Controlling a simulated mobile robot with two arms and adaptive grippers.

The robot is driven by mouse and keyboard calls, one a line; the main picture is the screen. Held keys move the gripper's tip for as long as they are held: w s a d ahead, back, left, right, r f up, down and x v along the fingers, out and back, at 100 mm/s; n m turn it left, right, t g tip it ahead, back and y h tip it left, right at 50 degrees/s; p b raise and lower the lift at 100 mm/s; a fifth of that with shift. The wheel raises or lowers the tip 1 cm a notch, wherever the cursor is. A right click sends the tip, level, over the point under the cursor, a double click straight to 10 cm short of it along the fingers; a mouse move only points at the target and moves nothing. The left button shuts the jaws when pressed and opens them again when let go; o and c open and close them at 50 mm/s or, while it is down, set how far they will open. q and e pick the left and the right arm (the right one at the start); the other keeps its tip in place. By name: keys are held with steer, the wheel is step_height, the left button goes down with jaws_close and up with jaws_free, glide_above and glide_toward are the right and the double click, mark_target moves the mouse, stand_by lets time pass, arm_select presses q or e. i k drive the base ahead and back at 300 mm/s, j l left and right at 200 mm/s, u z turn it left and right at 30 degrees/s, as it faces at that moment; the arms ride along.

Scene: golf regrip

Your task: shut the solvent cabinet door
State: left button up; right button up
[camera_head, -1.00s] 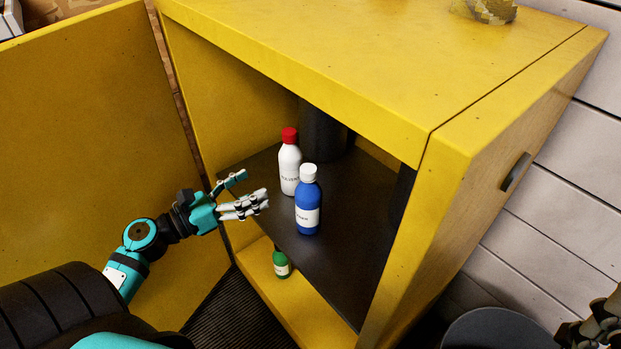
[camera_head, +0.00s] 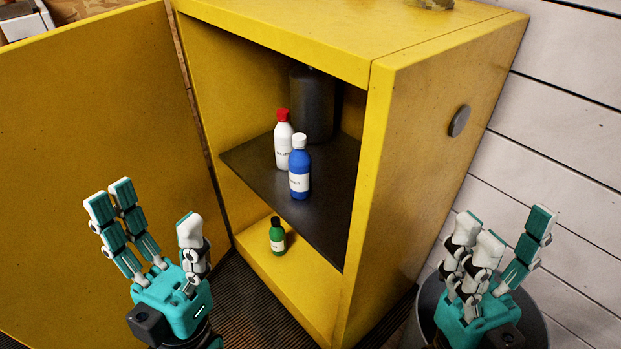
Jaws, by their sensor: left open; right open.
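The yellow solvent cabinet (camera_head: 395,150) stands open in the middle. Its yellow door (camera_head: 95,130) is swung wide open to the left. On the dark shelf (camera_head: 325,215) stand a white bottle with a red cap (camera_head: 283,150) and a blue bottle with a white cap (camera_head: 300,178). A green bottle (camera_head: 277,238) stands on the cabinet floor. My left gripper (camera_head: 155,220) is open and empty, fingers up, in front of the door. My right gripper (camera_head: 500,245) is open and empty, right of the cabinet.
A dark canister (camera_head: 313,105) stands at the back of the shelf. A grey bin (camera_head: 425,300) stands behind my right gripper, beside the cabinet. A white plank wall (camera_head: 560,130) closes off the right. A dark ribbed mat (camera_head: 245,310) covers the floor in front.

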mark_target(88, 105)
steer(key=j+u, duration=0.25)
steer(key=j, duration=0.25)
steer(key=j+u, duration=0.25)
steer(key=j, duration=0.3)
steer(key=i+j+u, duration=0.2)
steer(key=j, duration=0.3)
steer(key=j+u, duration=0.25)
steer(key=j, duration=0.25)
steer(key=k+l, duration=0.1)
steer(key=l, duration=0.65)
